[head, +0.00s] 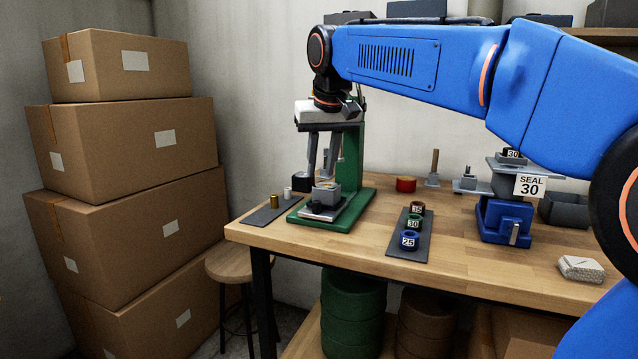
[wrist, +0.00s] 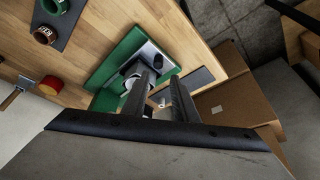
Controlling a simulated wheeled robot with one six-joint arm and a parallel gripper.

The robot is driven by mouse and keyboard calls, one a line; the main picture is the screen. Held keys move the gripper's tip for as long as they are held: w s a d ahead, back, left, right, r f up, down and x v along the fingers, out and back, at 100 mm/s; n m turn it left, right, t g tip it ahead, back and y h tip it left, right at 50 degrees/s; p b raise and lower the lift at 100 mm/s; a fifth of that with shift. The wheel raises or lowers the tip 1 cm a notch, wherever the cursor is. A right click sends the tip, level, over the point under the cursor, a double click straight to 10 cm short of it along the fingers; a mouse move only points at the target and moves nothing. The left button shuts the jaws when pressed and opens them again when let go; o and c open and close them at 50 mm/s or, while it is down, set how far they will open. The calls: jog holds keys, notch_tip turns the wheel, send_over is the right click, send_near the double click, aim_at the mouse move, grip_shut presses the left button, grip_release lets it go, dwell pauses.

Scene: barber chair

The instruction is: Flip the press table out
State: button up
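The green press (head: 352,160) stands at the left end of the workbench. Its low grey table (head: 345,212) lies over the green base, with a grey block and a black part at it; it also shows in the wrist view (wrist: 150,52). I cannot tell whether the table is swung in or out. My gripper (head: 319,174) points down in front of the press column, just above the grey block (head: 325,190). In the wrist view its two fingers (wrist: 160,78) are apart, with a light part visible between them. The fingers hide part of the press.
A dark mat (head: 262,216) with brass and white cylinders lies left of the press. Another mat (head: 395,245) holds numbered rings 35, 30 and 25. A blue fixture (head: 503,218) with a SEAL 30 sign stands right. Stacked boxes (head: 135,140) fill the left.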

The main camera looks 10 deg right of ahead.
jog(key=v, duration=0.6)
jog(key=shift+s, duration=0.1)
